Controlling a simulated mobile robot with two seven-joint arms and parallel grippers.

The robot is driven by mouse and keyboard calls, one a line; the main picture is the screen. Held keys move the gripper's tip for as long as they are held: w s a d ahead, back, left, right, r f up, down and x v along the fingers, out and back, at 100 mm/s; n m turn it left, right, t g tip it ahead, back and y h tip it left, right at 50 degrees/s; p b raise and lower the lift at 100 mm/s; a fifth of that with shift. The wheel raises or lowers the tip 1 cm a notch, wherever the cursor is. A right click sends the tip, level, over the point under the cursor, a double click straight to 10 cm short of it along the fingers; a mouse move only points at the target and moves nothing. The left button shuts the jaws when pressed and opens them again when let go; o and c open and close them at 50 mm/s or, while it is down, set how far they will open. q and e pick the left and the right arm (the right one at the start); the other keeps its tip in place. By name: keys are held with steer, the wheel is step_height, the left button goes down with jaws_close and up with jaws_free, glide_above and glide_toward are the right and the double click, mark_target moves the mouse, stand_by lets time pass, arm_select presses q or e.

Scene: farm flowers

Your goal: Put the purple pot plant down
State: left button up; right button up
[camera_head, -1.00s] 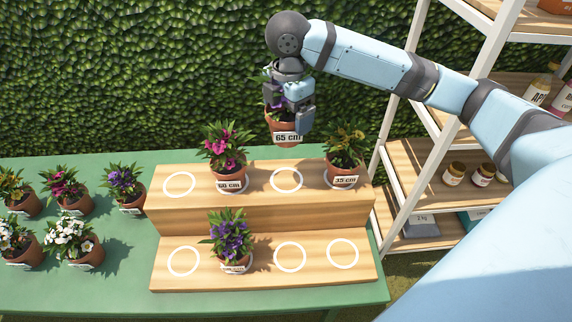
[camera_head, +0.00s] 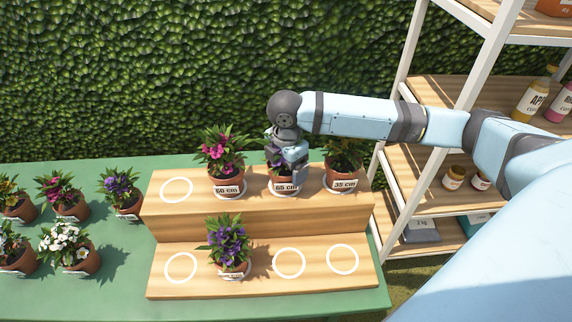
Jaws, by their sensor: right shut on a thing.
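My right gripper (camera_head: 290,165) is shut on the pot plant labelled 65 cm (camera_head: 284,185). Its terracotta pot stands at the third ring of the stand's upper step, between two other pots. The gripper hides most of its flowers; a little purple shows. The wooden two-step stand (camera_head: 270,222) is on the green table. Another purple pot plant (camera_head: 229,245) stands on the second ring of the lower step. My left gripper is not in view.
A pink plant labelled 60 cm (camera_head: 223,165) stands close on the left, an orange-yellow plant labelled 35 cm (camera_head: 343,170) close on the right. Several pots, including a white-flowered one (camera_head: 70,248), crowd the green table (camera_head: 110,290). A shelf rack (camera_head: 400,150) stands at right.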

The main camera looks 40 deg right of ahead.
steer(key=o, duration=0.9)
steer(key=shift+r, duration=0.1)
step_height(320, 180, up, 12)
steer(key=shift+p, duration=0.35)
steer(key=shift+a, duration=0.1)
